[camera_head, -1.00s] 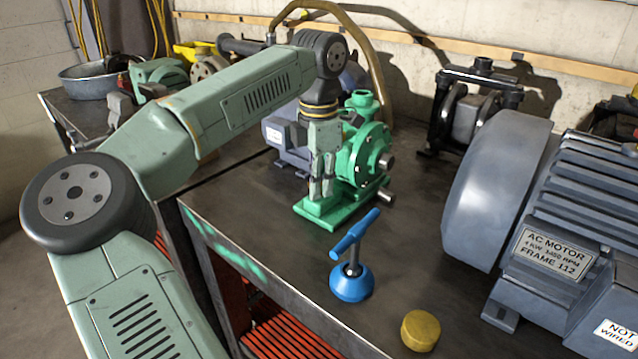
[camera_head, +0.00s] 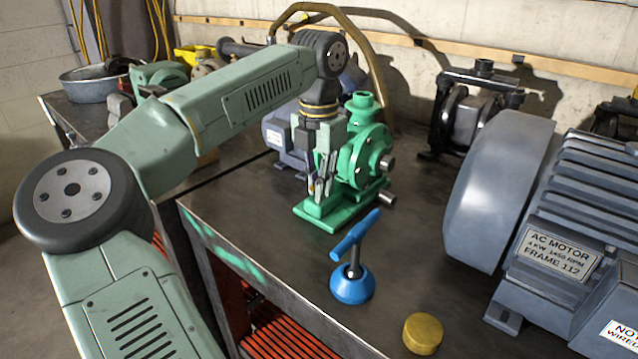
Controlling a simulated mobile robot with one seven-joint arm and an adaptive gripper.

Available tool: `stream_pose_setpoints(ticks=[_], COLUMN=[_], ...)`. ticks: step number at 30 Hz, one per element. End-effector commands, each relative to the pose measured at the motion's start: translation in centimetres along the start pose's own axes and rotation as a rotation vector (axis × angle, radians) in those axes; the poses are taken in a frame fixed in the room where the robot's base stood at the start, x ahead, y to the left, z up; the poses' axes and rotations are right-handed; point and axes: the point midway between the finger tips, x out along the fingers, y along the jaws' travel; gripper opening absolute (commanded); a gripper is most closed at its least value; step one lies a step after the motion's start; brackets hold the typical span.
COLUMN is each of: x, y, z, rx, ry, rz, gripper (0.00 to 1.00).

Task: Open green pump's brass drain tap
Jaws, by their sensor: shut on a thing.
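The green pump (camera_head: 368,152) stands on its green base near the bench's left edge. My gripper (camera_head: 319,190) points down at the near left side of the pump, with its fingertips low, just above the base. It is shut on a small part there. The brass drain tap is hidden by the fingers, so its handle position cannot be seen; the part held appears to be the tap.
A blue T-handled tool (camera_head: 353,270) and a brass-coloured round cap (camera_head: 422,333) stand in front. A large grey-blue AC motor (camera_head: 560,230) fills the right. A smaller motor (camera_head: 283,138) sits behind my gripper. Bench between pump and large motor is clear.

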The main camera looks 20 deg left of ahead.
Motion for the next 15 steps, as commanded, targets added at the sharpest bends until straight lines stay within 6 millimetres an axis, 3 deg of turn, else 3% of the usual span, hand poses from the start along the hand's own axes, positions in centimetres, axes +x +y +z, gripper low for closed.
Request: stream_pose_setpoints(ticks=[9, 10, 15], x=[0.14, 0.14, 0.1], y=[-0.1, -0.1, -0.08], z=[-0.13, -0.13, -0.07], rx=[0.001, 0.002, 0.002], ry=[0.006, 0.006, 0.004], rz=[-0.003, -0.003, -0.002], gripper=[0.0, 0.13, 0.25])
